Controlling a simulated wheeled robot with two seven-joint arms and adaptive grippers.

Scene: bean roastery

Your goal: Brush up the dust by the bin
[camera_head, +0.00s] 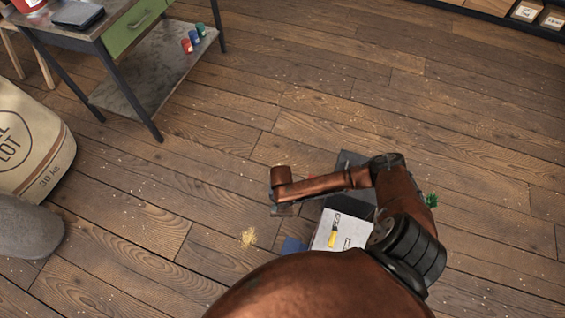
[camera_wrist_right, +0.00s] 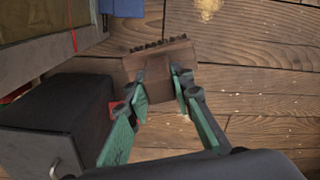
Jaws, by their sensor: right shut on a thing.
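The dust is a small pale-yellow heap (camera_head: 248,237) on the wooden floor. It also shows at the top edge of the right wrist view (camera_wrist_right: 208,8). My right gripper (camera_wrist_right: 159,80) has green fingers and is shut on a brown brush (camera_wrist_right: 155,62) with dark bristles along its far edge. The brush is apart from the dust, with bare floor between them. In the head view my right arm hides most of the gripper and brush. A box-like container with a white labelled face (camera_head: 340,230), perhaps the bin, stands beside my arm, partly covered. My left gripper is not in view.
A blue piece (camera_head: 294,245) lies beside the container. In the right wrist view a dark box (camera_wrist_right: 55,130) stands close to the left finger. A metal-legged table (camera_head: 155,85) and a sack (camera_head: 30,140) are at left. The floor at upper right is mostly clear.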

